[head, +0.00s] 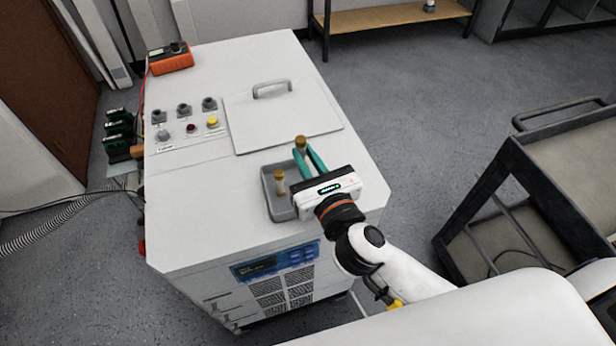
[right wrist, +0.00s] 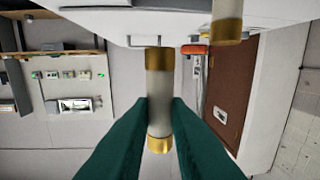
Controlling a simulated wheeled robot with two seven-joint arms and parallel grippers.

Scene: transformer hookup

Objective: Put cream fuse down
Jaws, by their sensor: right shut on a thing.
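My right gripper (head: 308,160) has teal fingers and is shut on a cream fuse (head: 301,143) with brass end caps. In the right wrist view the held fuse (right wrist: 158,88) stands between the fingertips, one cap beyond them. In the head view the fingers hide most of its body. The grey tray (head: 269,203) lies on the white cabinet top, partly hidden by the gripper. A second, similar fuse (head: 279,184) stands upright in the tray; a fuse (right wrist: 227,22) also shows at the top of the right wrist view. My left gripper is not in view.
The white cabinet (head: 215,75) has a lid panel with a handle (head: 271,88) behind the tray. Knobs and buttons (head: 190,127) are at its left, and an orange meter (head: 171,59) is at the far corner. A dark cart (head: 570,160) stands right.

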